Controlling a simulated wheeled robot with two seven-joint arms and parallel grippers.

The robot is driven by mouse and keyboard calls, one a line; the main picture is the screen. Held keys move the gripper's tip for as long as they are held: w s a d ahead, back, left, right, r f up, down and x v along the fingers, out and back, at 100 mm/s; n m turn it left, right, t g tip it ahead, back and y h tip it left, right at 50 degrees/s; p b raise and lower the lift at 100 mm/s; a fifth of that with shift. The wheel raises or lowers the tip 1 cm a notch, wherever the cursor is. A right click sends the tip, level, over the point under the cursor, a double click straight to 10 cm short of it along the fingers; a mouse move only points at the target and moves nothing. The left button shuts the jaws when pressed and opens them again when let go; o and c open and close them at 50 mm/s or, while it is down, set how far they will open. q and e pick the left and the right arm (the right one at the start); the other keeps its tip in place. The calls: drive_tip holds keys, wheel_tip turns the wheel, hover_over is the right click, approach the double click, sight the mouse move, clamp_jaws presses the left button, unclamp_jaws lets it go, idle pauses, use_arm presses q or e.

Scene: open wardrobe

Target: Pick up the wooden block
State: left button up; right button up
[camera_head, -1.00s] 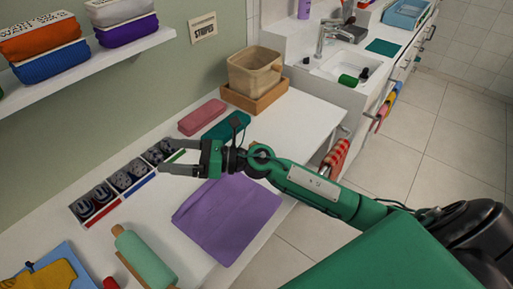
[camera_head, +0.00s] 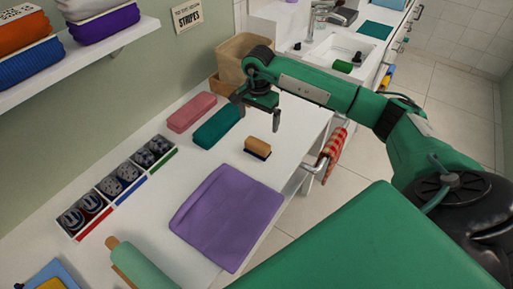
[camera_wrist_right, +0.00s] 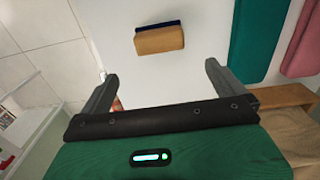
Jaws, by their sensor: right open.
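The wooden block (camera_head: 258,145) is a small tan block with a dark blue underside, lying on the white counter between the teal case and the purple cloth. In the right wrist view the wooden block (camera_wrist_right: 159,39) lies ahead of the fingers, slightly left of centre. My right gripper (camera_head: 260,118) is above the counter just behind the block, pointing down. The right wrist view shows its fingers (camera_wrist_right: 158,80) apart with nothing between them. The block is apart from the fingers. My left gripper is not in view.
The teal case (camera_head: 217,126) and pink case (camera_head: 192,112) lie left of the block. The purple cloth (camera_head: 227,212) lies in front. A beige basket (camera_head: 238,58) stands behind my gripper. A divided sock tray (camera_head: 119,186) is at left. The counter right of the block is clear.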

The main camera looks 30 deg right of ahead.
drive_tip(key=b, duration=0.2)
hover_over(257, 142)
drive_tip(key=f, duration=0.5)
drive_tip(key=shift+d+f, duration=0.25)
drive_tip(key=shift+f, duration=0.75)
drive_tip(key=f+b, duration=0.1)
drive_tip(key=f, duration=0.1)
drive_tip(key=f+b, duration=0.1)
drive_tip(key=f, duration=0.1)
drive_tip(key=shift+s+a+f, duration=0.15)
drive_tip(key=shift+a+f, duration=0.05)
drive_tip(key=shift+f, duration=0.3)
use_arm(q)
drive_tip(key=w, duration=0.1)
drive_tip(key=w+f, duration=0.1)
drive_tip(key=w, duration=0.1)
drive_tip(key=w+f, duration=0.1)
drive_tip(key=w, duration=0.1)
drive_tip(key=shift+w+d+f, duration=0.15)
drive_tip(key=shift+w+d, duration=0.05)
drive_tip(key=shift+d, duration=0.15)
use_arm(e)
drive_tip(key=shift+r, duration=0.1)
drive_tip(key=c, duration=1)
